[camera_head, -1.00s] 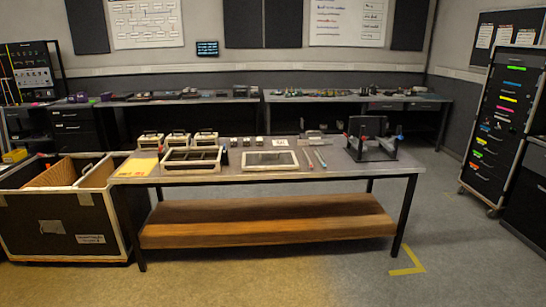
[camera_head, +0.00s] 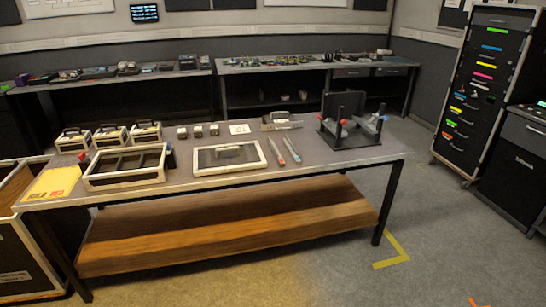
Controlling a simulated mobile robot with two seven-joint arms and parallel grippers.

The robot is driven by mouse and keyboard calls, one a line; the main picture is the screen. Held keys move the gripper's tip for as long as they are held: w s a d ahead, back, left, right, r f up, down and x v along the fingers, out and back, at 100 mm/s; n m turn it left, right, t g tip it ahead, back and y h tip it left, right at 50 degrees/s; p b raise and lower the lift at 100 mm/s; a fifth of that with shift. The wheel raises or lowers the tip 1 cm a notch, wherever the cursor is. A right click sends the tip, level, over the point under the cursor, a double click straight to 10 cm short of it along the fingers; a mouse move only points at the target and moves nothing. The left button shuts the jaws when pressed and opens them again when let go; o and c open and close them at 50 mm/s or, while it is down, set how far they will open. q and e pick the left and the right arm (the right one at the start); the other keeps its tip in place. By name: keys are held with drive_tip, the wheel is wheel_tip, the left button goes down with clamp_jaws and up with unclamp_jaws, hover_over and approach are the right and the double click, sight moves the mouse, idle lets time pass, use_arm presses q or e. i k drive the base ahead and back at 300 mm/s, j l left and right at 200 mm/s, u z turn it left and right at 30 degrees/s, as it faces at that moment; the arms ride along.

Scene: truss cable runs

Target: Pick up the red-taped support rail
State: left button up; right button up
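Two thin rails lie side by side on the front table, right of the white-framed panel. The left rail (camera_head: 276,153) seems to carry the reddish tape, and the right rail (camera_head: 291,149) looks greyer; both are too small to read their markings surely. They lie flat, apart from each other, and nothing covers them. Neither of my grippers is in view.
The table (camera_head: 330,158) also holds a white-framed panel (camera_head: 229,170), an open divided tray (camera_head: 125,182), a yellow folder (camera_head: 53,183), small cases (camera_head: 109,136) and a black stand (camera_head: 345,120) with red and blue parts. Floor right of the table is clear.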

sight(280, 159)
drive_tip(key=i, duration=0.15)
drive_tip(key=i+l+u, duration=0.35)
drive_tip(key=i+l, duration=0.2)
drive_tip(key=i, duration=0.2)
drive_tip(key=i+l+u, duration=0.35)
drive_tip(key=i+l, duration=0.35)
